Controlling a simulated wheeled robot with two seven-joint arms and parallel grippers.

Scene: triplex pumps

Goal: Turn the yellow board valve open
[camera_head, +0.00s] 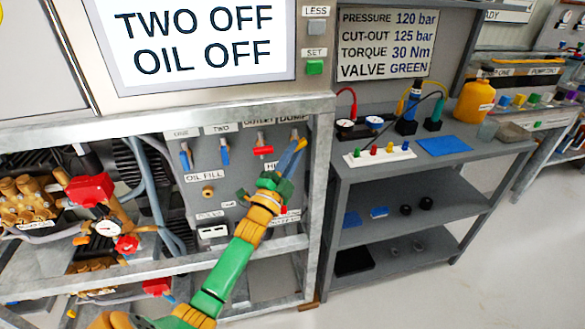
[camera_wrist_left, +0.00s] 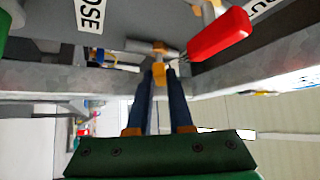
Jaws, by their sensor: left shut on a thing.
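The grey valve board (camera_head: 235,175) stands inside the metal frame in the head view. The yellow board valve (camera_head: 302,143) sits at its upper right, under the label "DUMP", and is partly covered by my gripper. My left gripper (camera_head: 294,152) reaches up to it from below and is shut on it. In the left wrist view, the yellow valve (camera_wrist_left: 159,72) shows between the tips of the two dark blue fingers (camera_wrist_left: 160,78). How far its handle is turned is hard to tell. My right gripper is not in view.
A red-handled valve (camera_head: 263,151) is just left of the yellow one, also seen in the wrist view (camera_wrist_left: 220,33). Blue-handled valves (camera_head: 223,154) are further left. A frame post (camera_head: 320,200) stands close on the right. A grey shelf unit (camera_head: 400,180) stands beyond it.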

